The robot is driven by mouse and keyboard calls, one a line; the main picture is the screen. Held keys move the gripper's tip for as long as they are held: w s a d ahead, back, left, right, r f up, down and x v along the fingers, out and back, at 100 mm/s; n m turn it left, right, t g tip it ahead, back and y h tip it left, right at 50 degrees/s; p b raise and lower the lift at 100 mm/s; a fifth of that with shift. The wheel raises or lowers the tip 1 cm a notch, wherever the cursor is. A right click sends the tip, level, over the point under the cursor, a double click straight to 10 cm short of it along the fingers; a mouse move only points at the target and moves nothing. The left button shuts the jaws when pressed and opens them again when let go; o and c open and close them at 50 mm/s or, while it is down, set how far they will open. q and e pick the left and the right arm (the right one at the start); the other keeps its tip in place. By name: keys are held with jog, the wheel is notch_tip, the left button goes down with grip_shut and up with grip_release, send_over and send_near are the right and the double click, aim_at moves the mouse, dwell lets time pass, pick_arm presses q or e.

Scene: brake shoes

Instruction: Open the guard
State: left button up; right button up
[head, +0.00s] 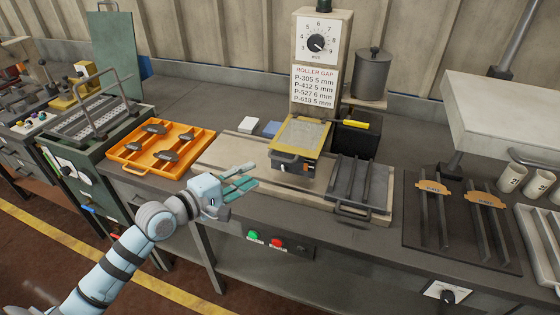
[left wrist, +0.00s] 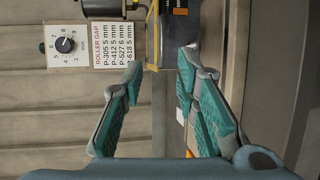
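The guard (head: 303,134) is a yellow-framed, see-through panel on the roller machine. It is down over the machine, and a dark handle (head: 286,157) is on its front. My left gripper (head: 240,184) is open and empty, in front of the machine and to the left of the guard, apart from it. In the left wrist view the teal fingers (left wrist: 160,75) are spread, with the machine's yellow edge and dark body (left wrist: 176,38) beyond the tips. My right gripper is not in view.
An orange tray (head: 119,154) with several brake shoes stands left. A dark rack (head: 356,184) sits right of the guard. The dial post (head: 321,60) rises behind it. A green button (head: 253,236) and a red button (head: 277,243) are on the bench front.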

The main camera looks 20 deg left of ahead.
aim_at(280, 159)
pick_arm(q)
jog(key=b+x, duration=0.2)
jog(key=x, duration=1)
jog(key=shift+w+f, duration=0.1)
jog(key=shift+f, duration=0.15)
jog(key=shift+w, duration=0.25)
jog(key=shift+d, duration=0.1)
grip_shut()
